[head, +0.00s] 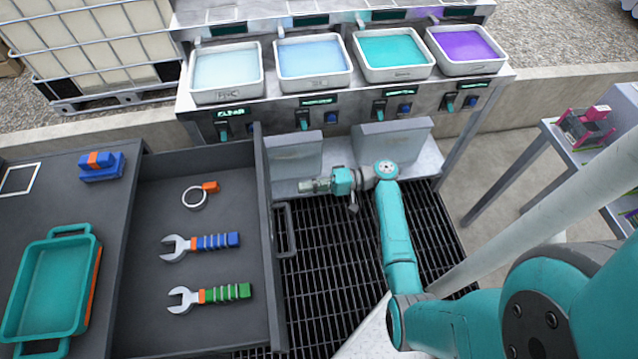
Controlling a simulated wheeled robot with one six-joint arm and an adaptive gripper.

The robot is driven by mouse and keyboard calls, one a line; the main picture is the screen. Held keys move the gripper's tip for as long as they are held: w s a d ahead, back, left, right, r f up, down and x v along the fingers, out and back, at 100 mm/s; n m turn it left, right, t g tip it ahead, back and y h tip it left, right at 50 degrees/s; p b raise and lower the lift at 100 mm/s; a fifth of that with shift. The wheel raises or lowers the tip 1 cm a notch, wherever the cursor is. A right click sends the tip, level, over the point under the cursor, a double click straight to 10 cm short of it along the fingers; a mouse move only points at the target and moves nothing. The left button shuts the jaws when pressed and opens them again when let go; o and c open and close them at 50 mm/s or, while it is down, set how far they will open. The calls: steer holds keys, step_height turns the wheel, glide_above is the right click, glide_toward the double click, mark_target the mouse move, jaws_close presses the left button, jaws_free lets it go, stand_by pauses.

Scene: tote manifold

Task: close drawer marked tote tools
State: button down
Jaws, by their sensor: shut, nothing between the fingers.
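The open drawer (150,290) is pulled out to the right from a dark cabinet. Inside lie a wrench with a blue handle (215,242), a wrench with a green handle (225,293) and a ring with an orange tag (196,197). Its front panel (268,230) stands at its right side with a grey handle (288,230) on the outer face. No marking on the front can be read from here. My gripper (308,186) is shut and empty, to the right of the front panel and above the handle in the picture. It points left and appears apart from the panel.
A metal stand holds several trays of coloured liquid (312,62) at the back. Grey boxes (392,140) sit on its lower shelf. A teal tray (45,285) and a blue block (101,168) rest on the cabinet top (105,215). Dark grating (330,270) covers the floor.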

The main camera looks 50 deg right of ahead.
steer(key=x, duration=0.7)
steer(key=shift+a, duration=0.2)
steer(key=shift+w, duration=0.2)
glide_above(175, 219)
steer(key=shift+d, duration=0.2)
steer(key=shift+a+r, duration=0.1)
steer(key=shift+w+a, duration=0.1)
steer(key=shift+r, duration=0.1)
